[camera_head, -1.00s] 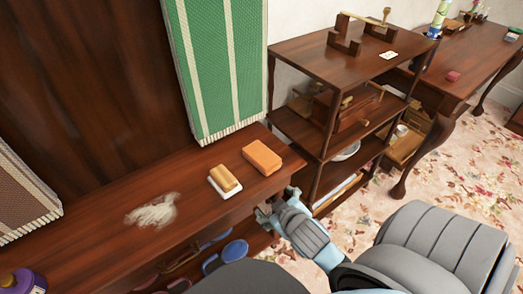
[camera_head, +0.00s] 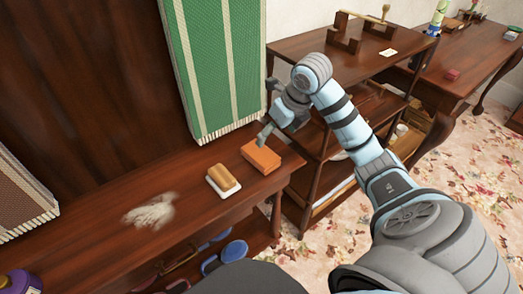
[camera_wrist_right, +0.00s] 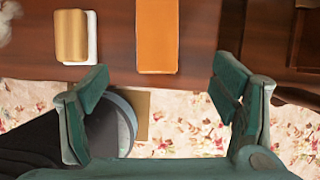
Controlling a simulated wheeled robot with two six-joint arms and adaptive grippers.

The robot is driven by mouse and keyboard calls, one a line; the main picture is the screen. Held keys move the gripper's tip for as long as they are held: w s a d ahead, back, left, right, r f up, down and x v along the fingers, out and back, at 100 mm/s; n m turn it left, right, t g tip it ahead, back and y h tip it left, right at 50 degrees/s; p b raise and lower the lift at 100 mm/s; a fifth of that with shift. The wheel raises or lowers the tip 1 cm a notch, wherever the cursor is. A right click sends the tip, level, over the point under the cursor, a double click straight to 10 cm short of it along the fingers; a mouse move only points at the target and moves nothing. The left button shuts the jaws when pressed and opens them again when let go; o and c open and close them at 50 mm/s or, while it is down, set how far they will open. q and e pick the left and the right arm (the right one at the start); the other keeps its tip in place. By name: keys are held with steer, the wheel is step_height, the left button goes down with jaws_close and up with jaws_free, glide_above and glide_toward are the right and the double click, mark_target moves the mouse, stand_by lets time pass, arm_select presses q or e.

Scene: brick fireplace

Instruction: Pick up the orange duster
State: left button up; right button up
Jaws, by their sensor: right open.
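The orange duster (camera_head: 262,157) is a plain orange block lying on the dark wooden shelf top near its right end. In the right wrist view the duster (camera_wrist_right: 157,35) lies ahead of the fingers, between their two lines, with its near end close to the shelf's edge. My right gripper (camera_head: 268,112) is open and empty, above and just behind the duster in the head view, apart from it as far as I can see. Its two fingers (camera_wrist_right: 160,85) stand wide apart in the wrist view. My left gripper is not in view.
A tan block on a white pad (camera_head: 223,180) lies just left of the duster. A pale powder patch (camera_head: 150,211) is further left. A green striped panel (camera_head: 215,65) stands behind. An open shelf unit (camera_head: 300,52) stands close on the right.

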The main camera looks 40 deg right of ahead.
steer(key=b+x, duration=0.1)
steer(key=x, duration=0.5)
steer(key=b+x, duration=0.1)
steer(key=x, duration=0.5)
steer(key=shift+w+a+b, duration=0.25)
steer(key=shift+b, duration=0.15)
steer(key=shift+r, duration=0.1)
steer(key=c, duration=1.2)
steer(key=shift+r, duration=0.1)
step_height(320, 180, up, 11)
steer(key=p, duration=0.3)
step_height(320, 180, up, 9)
steer(key=p, duration=0.8)
glide_above(260, 153)
steer(key=shift+s+d, duration=0.1)
steer(key=shift+s, duration=0.3)
